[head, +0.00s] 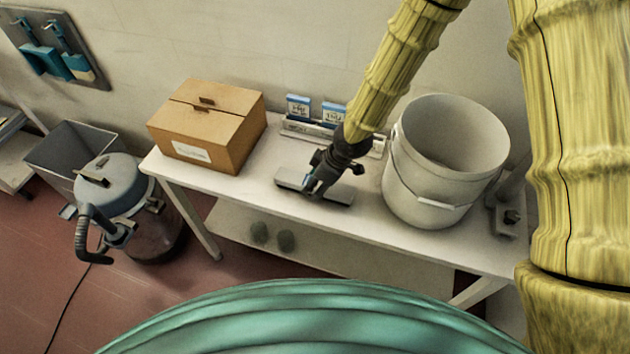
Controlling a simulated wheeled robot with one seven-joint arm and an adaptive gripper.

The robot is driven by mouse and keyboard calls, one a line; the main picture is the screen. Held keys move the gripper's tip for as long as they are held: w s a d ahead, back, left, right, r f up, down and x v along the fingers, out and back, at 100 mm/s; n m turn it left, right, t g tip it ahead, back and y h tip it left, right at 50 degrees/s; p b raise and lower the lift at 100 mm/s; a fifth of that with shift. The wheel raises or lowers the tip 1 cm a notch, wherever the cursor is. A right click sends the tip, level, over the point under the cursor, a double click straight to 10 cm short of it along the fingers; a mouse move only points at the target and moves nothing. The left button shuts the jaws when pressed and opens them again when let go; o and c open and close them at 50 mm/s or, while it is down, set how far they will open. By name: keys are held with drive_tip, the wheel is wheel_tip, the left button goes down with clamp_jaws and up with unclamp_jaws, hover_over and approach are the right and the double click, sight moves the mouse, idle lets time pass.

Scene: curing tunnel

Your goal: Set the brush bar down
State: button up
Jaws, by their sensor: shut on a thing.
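The brush bar (337,193) is a flat grey bar at the middle of the white table (260,190), between a cardboard box and a white bucket. My gripper (314,190), at the end of the yellow-sleeved arm, is shut on the bar near its middle. The fingers cover part of the bar. The bar looks level and on or very close to the tabletop; I cannot tell whether it touches. Its underside is hidden.
The cardboard box (215,125) stands left and the white bucket (445,165) right. Small blue-and-white boxes (333,112) stand in a rack behind my gripper. A vacuum cleaner (120,205) and a grey bin (70,148) stand on the floor left. The tabletop's front strip is clear.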

drive_tip(key=shift+f, duration=0.25)
drive_tip(key=o, duration=1.2)
drive_tip(key=shift+r, duration=0.1)
drive_tip(key=b+v, duration=0.1)
drive_tip(key=v, duration=1.1)
drive_tip(key=shift+d+r, duration=0.1)
